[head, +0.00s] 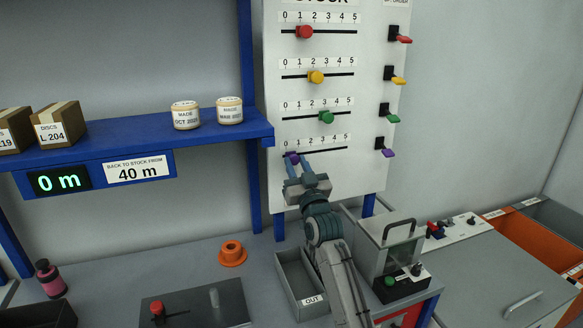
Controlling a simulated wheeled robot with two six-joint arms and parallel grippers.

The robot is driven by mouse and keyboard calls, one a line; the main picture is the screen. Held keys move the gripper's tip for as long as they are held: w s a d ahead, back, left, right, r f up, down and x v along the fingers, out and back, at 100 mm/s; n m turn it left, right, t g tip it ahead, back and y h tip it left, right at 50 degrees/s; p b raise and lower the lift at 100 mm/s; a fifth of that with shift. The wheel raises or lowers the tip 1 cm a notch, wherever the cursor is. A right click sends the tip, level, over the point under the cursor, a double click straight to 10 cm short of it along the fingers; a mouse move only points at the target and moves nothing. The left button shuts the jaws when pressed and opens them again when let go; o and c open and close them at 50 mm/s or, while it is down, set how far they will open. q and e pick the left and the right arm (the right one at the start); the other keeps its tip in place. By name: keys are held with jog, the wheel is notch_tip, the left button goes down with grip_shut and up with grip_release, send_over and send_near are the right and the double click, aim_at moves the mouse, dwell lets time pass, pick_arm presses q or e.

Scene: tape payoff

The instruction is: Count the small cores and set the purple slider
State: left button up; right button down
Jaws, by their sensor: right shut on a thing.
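The white stock board (350,95) has rows of sliders on scales from 0 to 5. The purple slider (292,157) is on the lowest row, close to the 0 mark. My right gripper (297,162) reaches up from below and is shut on the purple slider, hiding part of it and its slot. The red slider (304,32) stands near 1, the yellow slider (316,77) near 2, and the green slider (326,117) near 3. I cannot make out any group of small cores. My left gripper is out of view.
An orange flanged piece (232,253) lies on the grey bench. A grey OUT tray (289,279) stands beside my right arm. A blue shelf (100,152) holds boxes and two labelled round tubs. A dark plate with a red knob (158,307) is in front. Colored levers line the board's right side.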

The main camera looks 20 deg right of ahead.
jog(key=d+b, duration=0.1)
jog(key=d, duration=0.5)
jog(key=shift+w, duration=0.1)
jog(key=c, duration=1.1)
grip_release()
jog(key=shift+c, duration=0.2)
jog(key=shift+f, duration=0.1)
jog(key=b, duration=0.3)
send_near(310, 148)
jog(key=v, duration=0.6)
jog(key=shift+d, duration=0.1)
